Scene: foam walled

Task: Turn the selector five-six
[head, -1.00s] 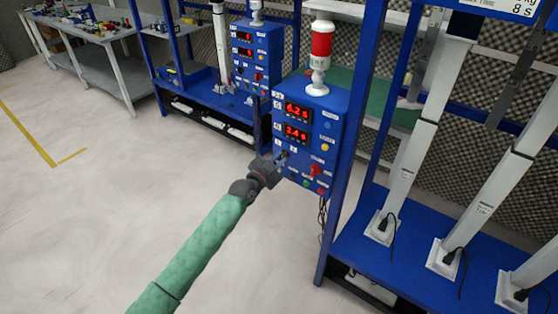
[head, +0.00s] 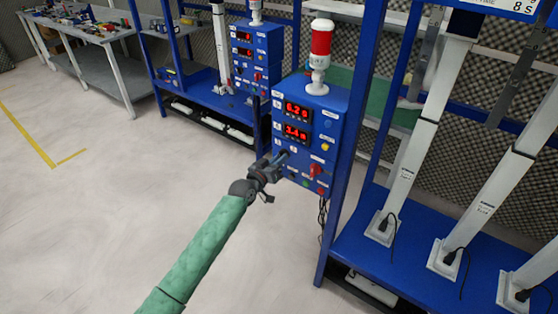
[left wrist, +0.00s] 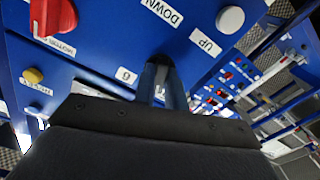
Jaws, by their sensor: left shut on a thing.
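The blue control box (head: 318,119) stands at the front of the bench, with two red digit displays and labelled controls. My left gripper (head: 283,157) is at the left part of its front panel, below the displays. In the left wrist view the fingers (left wrist: 161,84) are close together at the panel, shut on the small selector, which they almost wholly hide. A label with a 6 (left wrist: 126,76) is beside the fingers. DOWN and UP labels are above them. My right gripper is not in view.
A red switch (head: 316,170) and a yellow button (head: 325,147) are on the same panel. A red-and-white signal lamp (head: 321,45) stands on the box. A blue post (head: 346,160) rises at its right. The floor at left is clear.

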